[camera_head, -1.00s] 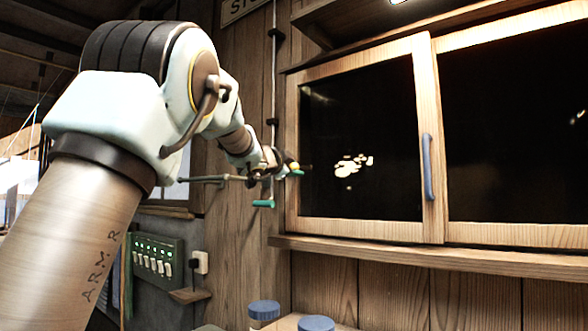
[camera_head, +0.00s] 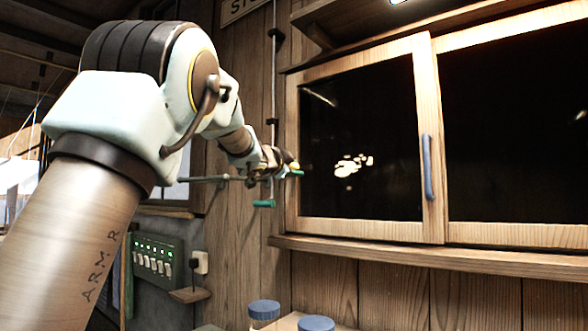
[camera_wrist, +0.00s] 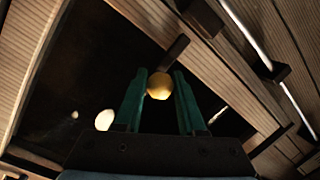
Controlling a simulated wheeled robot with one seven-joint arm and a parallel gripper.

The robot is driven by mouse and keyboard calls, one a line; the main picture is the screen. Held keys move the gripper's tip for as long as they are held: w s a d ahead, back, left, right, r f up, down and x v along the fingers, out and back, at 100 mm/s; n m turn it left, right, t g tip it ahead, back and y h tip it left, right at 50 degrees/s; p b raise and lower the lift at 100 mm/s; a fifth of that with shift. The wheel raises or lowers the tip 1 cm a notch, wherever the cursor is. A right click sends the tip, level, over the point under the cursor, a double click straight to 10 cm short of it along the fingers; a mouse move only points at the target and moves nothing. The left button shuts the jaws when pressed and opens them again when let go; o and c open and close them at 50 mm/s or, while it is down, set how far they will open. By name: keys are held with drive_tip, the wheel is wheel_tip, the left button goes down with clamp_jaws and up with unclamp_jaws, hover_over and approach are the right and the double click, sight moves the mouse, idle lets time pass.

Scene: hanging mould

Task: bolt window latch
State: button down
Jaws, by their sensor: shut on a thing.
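The window latch shows in the wrist view as a yellow round knob (camera_wrist: 159,86) on a short dark lever (camera_wrist: 176,51) by the wooden window frame (camera_wrist: 160,20). My gripper (camera_wrist: 159,75) has its two teal fingers on either side of the knob and is shut on it. In the head view my gripper (camera_head: 280,188) is at the left edge of the sliding window (camera_head: 293,140), with the yellow knob (camera_head: 294,166) small beside the upper teal finger. The rest of the latch is hidden by the gripper or too small to tell.
A vertical metal rod (camera_head: 274,80) with dark clamps runs along the plank wall, close left of the window. A blue handle (camera_head: 427,167) is on the window frame. A switch panel (camera_head: 158,262) is at lower left. Blue-lidded jars (camera_head: 264,309) stand below.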

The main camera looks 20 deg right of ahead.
drive_tip(key=w, duration=0.1)
drive_tip(key=w+a+p, duration=0.1)
drive_tip(key=w+p, duration=0.1)
drive_tip(key=shift+w+a, duration=0.2)
drive_tip(key=shift+a, duration=0.2)
drive_tip(key=c, duration=0.5)
unclamp_jaws()
drive_tip(key=shift+w, duration=0.1)
drive_tip(key=b+v, duration=0.2)
drive_tip(key=v, duration=0.9)
